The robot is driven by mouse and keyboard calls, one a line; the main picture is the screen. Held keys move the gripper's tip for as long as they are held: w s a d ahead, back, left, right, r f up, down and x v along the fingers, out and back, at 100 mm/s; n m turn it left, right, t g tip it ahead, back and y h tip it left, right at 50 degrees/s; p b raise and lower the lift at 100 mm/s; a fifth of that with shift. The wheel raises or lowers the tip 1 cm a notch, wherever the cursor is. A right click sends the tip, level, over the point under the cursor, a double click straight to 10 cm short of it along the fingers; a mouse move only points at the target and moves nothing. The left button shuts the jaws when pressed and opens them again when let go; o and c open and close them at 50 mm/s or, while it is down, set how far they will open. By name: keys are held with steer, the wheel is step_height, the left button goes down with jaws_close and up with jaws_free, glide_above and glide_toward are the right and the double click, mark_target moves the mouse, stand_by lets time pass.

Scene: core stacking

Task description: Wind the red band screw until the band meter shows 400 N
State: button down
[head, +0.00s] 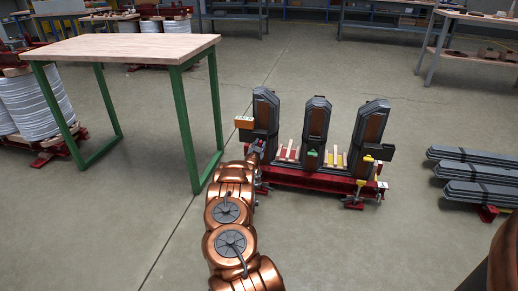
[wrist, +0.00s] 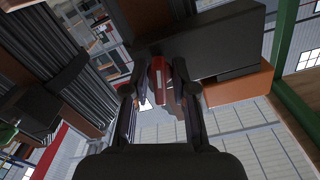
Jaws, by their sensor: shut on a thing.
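A red stand (head: 318,180) on the floor carries three dark upright posts; the left post (head: 265,112) has an orange box (head: 244,122) on its left side. I cannot tell whether this box is the band meter, and no reading is legible. My copper arm reaches up to the left post, and my gripper (head: 257,152) is low at its left side, small and partly hidden. In the wrist view my gripper (wrist: 158,88) has its two fingers on either side of a red piece (wrist: 157,72), which looks like the red band screw. The contact itself is partly hidden.
A wooden-topped table (head: 125,47) with green legs stands close on the left. Bundles of dark bars (head: 478,175) lie on the floor at the right. A large dark block (wrist: 205,40) is close above the fingers in the wrist view. The floor in front of the stand is clear.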

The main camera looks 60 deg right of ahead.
steer(key=shift+f+m+b, duration=0.1)
steer(key=shift+m+b, duration=0.8)
steer(key=shift+m, duration=0.2)
steer(key=m, duration=0.4)
steer(key=c, duration=0.9)
jaws_free()
steer(key=shift+o, duration=0.2)
